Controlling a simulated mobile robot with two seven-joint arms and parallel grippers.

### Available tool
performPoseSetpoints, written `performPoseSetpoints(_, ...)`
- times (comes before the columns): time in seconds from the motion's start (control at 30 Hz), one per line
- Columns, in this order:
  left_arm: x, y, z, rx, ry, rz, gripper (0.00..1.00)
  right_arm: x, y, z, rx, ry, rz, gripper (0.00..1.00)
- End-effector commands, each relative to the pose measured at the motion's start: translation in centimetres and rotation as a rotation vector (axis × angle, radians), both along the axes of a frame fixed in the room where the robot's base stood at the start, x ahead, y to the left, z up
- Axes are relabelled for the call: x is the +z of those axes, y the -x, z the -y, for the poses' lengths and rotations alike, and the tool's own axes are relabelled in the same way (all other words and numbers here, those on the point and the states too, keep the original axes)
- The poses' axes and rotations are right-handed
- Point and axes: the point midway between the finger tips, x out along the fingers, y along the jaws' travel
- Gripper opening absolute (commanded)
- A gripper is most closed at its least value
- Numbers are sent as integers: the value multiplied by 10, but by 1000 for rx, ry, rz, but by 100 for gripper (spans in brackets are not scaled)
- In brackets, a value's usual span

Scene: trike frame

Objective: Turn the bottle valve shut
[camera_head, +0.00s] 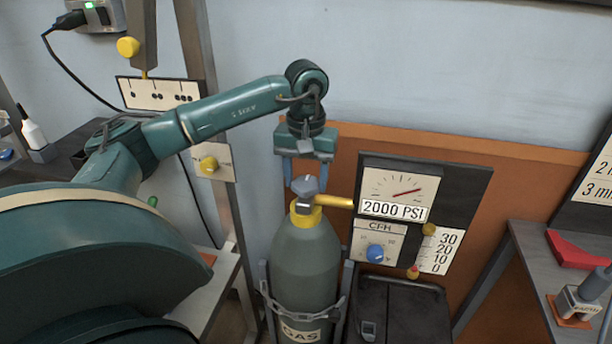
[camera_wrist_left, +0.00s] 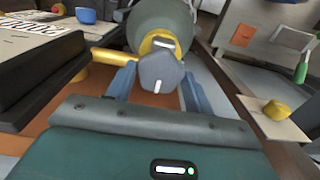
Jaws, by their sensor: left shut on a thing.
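The gas bottle (camera_head: 306,262) stands upright, held by a clamp band, with a yellow collar at its neck. On top sits the grey faceted valve knob (camera_head: 305,186). My left gripper (camera_head: 305,178) comes down on it from above, its blue fingers on either side of the knob. In the left wrist view the valve knob (camera_wrist_left: 161,72) lies between the two fingers of the left gripper (camera_wrist_left: 160,85), with a white mark on its face. The left gripper is shut on the knob. The gauge (camera_head: 399,191) to the right reads 2000 PSI, with a red needle. My right gripper is not in view.
A yellow pipe (camera_head: 336,202) runs from the valve toward the gauge panel. Below the gauge are a blue CFH knob (camera_head: 375,253) and a scale (camera_head: 437,252). A grey table (camera_head: 530,262) with a red block (camera_head: 578,250) stands at right. Open wall lies above the gauge.

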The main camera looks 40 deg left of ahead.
Motion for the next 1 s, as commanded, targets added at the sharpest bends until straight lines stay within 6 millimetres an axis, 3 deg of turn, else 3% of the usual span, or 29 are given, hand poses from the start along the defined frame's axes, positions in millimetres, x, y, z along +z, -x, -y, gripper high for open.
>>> performPoseSetpoints(0.3, 2, -1, 0, -3, 0, 6, 29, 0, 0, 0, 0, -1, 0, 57)
performPoseSetpoints(0.33, 2, -1, 0, -3, 0, 6, 54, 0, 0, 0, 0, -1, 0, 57)
performPoseSetpoints(0.6, 1, 0, 0, -2, 0, 2, 74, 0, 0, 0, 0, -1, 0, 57)
performPoseSetpoints(0.87, 3, 0, 0, -2, 0, 2, 74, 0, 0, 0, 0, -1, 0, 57)
performPoseSetpoints(1.0, 18, -1, 0, -2, 1, 4, 74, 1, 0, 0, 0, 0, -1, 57)
